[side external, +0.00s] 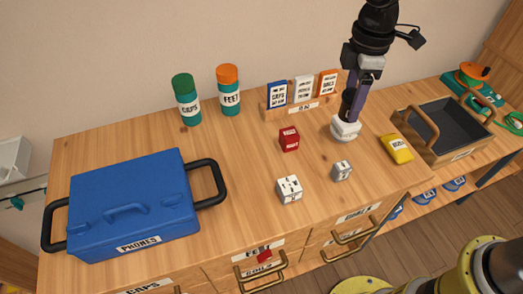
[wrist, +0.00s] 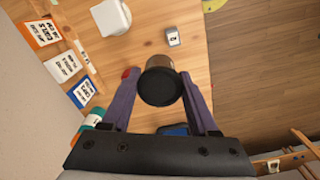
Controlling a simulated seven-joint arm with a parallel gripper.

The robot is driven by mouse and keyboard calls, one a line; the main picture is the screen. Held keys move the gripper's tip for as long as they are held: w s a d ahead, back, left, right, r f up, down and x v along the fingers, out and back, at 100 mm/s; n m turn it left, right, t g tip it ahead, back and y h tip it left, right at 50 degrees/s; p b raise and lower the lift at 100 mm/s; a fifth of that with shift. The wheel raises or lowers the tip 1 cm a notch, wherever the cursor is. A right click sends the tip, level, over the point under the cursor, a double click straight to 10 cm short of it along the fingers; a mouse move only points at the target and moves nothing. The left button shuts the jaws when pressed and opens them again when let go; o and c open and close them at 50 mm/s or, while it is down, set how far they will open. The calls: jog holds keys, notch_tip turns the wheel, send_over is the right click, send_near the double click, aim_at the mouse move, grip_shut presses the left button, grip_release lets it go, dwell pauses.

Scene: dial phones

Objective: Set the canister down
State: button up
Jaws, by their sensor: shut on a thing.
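My gripper (side external: 355,98) points downward over the right half of the wooden worktop. In the wrist view my gripper (wrist: 160,84) has its two purple fingers on either side of a dark canister (wrist: 160,86) with a round black end and a brownish side. The canister shows in the side view as a small dark cylinder (side external: 347,104), partly hidden by a finger. In that view it overlaps the top of a white object (side external: 345,128). In the wrist view the white object (wrist: 110,17) lies apart from the canister, so the canister appears held above the worktop.
A card holder (side external: 300,108) stands at the back. A red cube (side external: 289,139), white cube (side external: 289,188), grey cube (side external: 341,170) and yellow packet (side external: 397,149) lie nearby. A dark tray (side external: 445,125) stands right; a blue case (side external: 133,205) and two bottles (side external: 187,99) (side external: 229,90) stand left.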

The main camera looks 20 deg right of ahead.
jog(key=w+a+f+n, duration=0.2)
jog(key=a+f, duration=0.4)
jog(key=a, duration=0.6)
jog(key=w+a+f, duration=0.2)
jog(key=w+f, duration=0.1)
jog(key=w+a+f, duration=0.3)
jog(key=w, duration=0.1)
jog(key=w+a+f, duration=0.2)
jog(key=w+f, duration=0.1)
jog(key=shift+w+a+f, duration=0.25)
jog(key=shift+w+f, duration=0.1)
jog(key=shift+f, duration=1.55)
jog(key=shift+f, duration=0.15)
jog(key=o, duration=1.3)
